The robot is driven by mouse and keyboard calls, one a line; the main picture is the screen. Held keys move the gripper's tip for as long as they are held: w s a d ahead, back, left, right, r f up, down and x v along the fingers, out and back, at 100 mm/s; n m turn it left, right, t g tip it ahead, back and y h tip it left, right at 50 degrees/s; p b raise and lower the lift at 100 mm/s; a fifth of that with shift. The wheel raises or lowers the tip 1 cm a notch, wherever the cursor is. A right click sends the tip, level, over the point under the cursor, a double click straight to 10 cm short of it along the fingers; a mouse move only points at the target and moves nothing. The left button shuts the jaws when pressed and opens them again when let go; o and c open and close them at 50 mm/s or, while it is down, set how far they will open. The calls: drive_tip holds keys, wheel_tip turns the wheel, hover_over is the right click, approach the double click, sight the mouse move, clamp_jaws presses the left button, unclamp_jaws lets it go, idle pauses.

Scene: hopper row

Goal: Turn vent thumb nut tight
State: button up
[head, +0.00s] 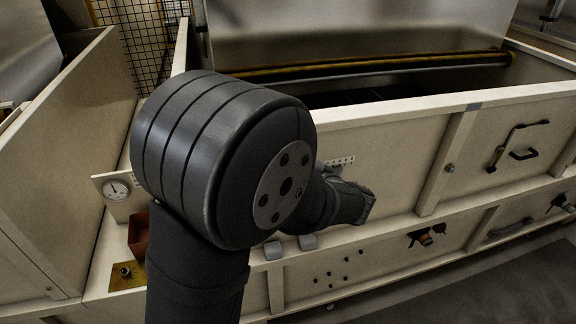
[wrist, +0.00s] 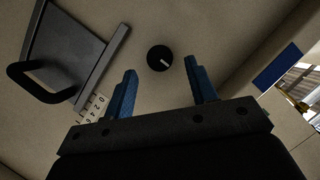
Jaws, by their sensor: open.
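A round black knob (wrist: 160,59) with a white pointer line shows on a pale panel in the wrist view. It may be the vent thumb nut, but I cannot tell for sure. My gripper (wrist: 161,72) is open and empty, its two blue fingers apart on either side of the knob in the picture. I see no contact with the knob. In the head view my gripper (head: 364,207) is small and dark in front of the hopper's pale front wall. Its fingertips and the knob cannot be made out there.
A grey slide plate (wrist: 66,50) with a black loop handle and number scale lies left of the fingers; a blue patch (wrist: 277,67) is at right. The head view shows a dial gauge (head: 117,189), reddish box (head: 138,238), brass plate (head: 127,276) and black-handled latch (head: 505,147).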

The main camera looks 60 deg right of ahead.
drive_tip(key=shift+x, duration=1.95)
drive_tip(key=c, duration=1)
drive_tip(key=m+t+h, duration=0.1)
drive_tip(key=m, duration=0.7)
drive_tip(key=m+t+h, duration=0.2)
drive_tip(key=m, duration=0.6)
drive_tip(key=f+m+t+h, duration=0.1)
drive_tip(key=m+t+h, duration=0.1)
drive_tip(key=m, duration=0.6)
drive_tip(key=shift+m+h, duration=0.4)
